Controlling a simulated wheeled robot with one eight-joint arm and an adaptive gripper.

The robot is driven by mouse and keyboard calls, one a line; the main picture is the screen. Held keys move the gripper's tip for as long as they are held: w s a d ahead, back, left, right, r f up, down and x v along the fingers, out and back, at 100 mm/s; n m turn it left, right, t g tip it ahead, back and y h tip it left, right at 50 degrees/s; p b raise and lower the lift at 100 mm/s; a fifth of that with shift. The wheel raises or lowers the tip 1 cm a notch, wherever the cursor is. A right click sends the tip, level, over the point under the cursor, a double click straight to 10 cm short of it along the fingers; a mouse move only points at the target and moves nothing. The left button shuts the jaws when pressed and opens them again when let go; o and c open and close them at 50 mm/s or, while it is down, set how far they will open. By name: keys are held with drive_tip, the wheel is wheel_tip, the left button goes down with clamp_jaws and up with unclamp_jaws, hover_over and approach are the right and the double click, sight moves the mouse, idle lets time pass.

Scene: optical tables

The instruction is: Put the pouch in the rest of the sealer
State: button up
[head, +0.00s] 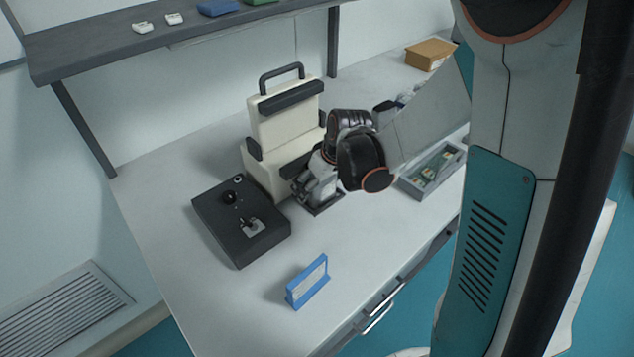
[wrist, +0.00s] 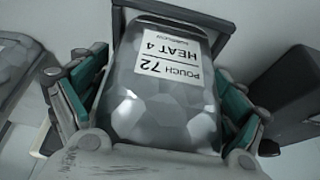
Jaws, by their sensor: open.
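The cream sealer (head: 285,122) with a black handle stands upright on the bench in the head view. My gripper (head: 318,198) is low at its front right, over a small dark rest (head: 325,208). In the wrist view the silvery faceted pouch (wrist: 160,105), with an upside-down white label reading "POUCH 72 HEAT 4", lies within a dark grey frame (wrist: 172,12). My gripper (wrist: 163,112) is open, with teal-padded fingers on both sides of the pouch and narrow gaps visible. My arm hides most of the pouch in the head view.
A black control box (head: 240,222) with a knob is left of the gripper. A blue stand (head: 307,282) is near the front edge. A grey tray (head: 408,186) with small parts is to the right. A cardboard box (head: 430,54) sits at the back.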

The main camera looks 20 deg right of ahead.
drive_tip(key=p+v, duration=0.5)
drive_tip(key=v, duration=0.8)
drive_tip(key=s+a+r+m+t, duration=0.1)
drive_tip(key=s+r+m, duration=0.1)
drive_tip(key=s+r, duration=0.3)
drive_tip(key=s+r+m+t+h, duration=0.1)
drive_tip(key=s+r, duration=0.3)
drive_tip(key=s, duration=0.7)
drive_tip(key=shift+a+r+m+t+h, duration=0.35)
drive_tip(key=shift+m+t, duration=0.25)
drive_tip(key=shift+m, duration=0.2)
